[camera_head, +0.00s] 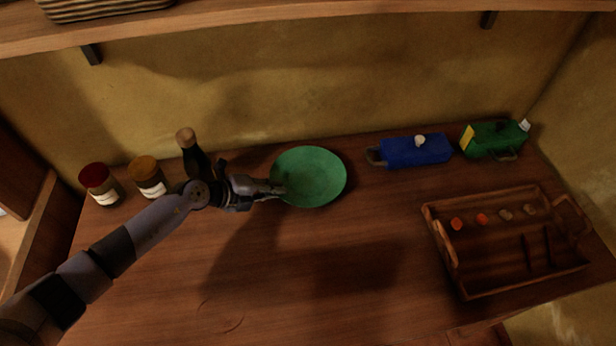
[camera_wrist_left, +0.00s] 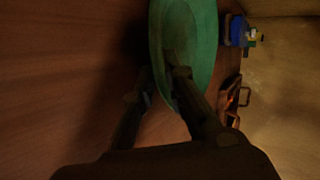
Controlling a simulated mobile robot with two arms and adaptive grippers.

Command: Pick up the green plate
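The green plate (camera_head: 318,172) is over the middle of the counter near the back wall. A dark shadow lies on the wood well in front of it, apart from the plate, so the plate appears raised. My left gripper (camera_head: 276,190) is at the plate's left rim. In the left wrist view, its fingers (camera_wrist_left: 158,84) lie on either side of the rim of the plate (camera_wrist_left: 193,40) and appear shut on it. The exact contact is dark. My right gripper is not in view.
Two jars (camera_head: 100,184) (camera_head: 148,178) and a dark bottle (camera_head: 192,156) stand left, the bottle close behind my arm. A blue case (camera_head: 412,152) and a green case (camera_head: 492,139) are at the back right. A wooden tray (camera_head: 447,249) stands at right. The front middle counter is clear.

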